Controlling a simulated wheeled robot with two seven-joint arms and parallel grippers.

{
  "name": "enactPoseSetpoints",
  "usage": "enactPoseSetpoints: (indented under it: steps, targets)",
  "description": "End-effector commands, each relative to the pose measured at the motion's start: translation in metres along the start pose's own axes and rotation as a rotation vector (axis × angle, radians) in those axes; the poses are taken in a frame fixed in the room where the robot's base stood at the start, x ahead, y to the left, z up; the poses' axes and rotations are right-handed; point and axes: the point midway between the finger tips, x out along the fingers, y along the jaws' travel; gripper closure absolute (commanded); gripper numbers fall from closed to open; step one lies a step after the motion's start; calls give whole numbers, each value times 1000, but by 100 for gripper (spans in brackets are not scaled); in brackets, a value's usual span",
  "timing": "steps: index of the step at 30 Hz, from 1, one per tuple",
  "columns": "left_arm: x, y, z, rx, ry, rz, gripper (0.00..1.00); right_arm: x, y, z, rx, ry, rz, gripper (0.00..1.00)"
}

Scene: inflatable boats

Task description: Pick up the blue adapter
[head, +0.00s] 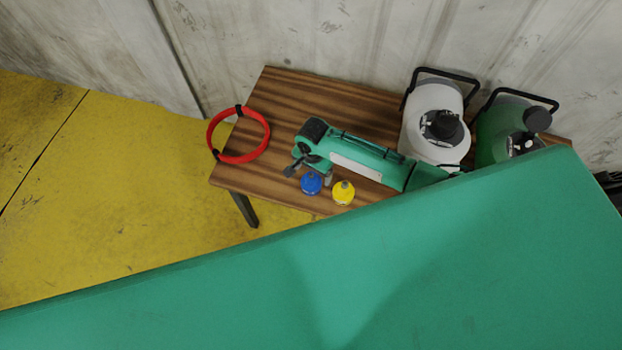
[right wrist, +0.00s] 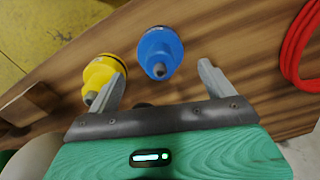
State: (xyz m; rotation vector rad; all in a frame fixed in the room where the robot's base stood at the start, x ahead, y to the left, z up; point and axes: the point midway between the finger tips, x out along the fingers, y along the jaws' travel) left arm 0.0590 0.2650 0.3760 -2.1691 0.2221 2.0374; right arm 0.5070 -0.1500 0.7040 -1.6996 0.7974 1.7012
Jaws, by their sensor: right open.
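The blue adapter (head: 311,184) stands near the front edge of the wooden table, just left of a yellow adapter (head: 343,192). My right gripper (head: 309,171) is open and empty, low over the table beside the blue adapter. In the right wrist view, the blue adapter (right wrist: 160,50) lies ahead of the gap between the open fingers (right wrist: 163,86), with its dark nozzle toward me. The left finger there overlaps the yellow adapter (right wrist: 101,76) in the picture; contact cannot be told. My left gripper is not in view.
The wooden table (head: 285,88) stands against a pale wall. A red ring (head: 212,133) lies at its left end. A white canister (head: 415,130) and a green canister (head: 490,128) stand at the right. Yellow floor (head: 120,190) is open at left. The lower head view is blocked.

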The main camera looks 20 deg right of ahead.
Motion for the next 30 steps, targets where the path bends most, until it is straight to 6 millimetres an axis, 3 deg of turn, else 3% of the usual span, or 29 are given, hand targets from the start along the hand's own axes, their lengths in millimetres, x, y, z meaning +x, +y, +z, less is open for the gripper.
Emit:
enactPoseSetpoints:
  steps: [10, 18, 26, 30]
  targets:
    - [-6, -4, -36, 0, 47, -4, 64, 28, -1, 4, 0, 0, 1, 15]
    - [-7, -2, -26, -1, 34, -2, 64, 56, -2, 5, 0, 0, -1, 15]
    - [-6, -2, -20, -2, 26, -2, 64, 59, -2, 5, 0, 1, -1, 15]
    - [-6, -2, -20, -2, 26, -2, 64, 58, -2, 5, 0, 1, -1, 39]
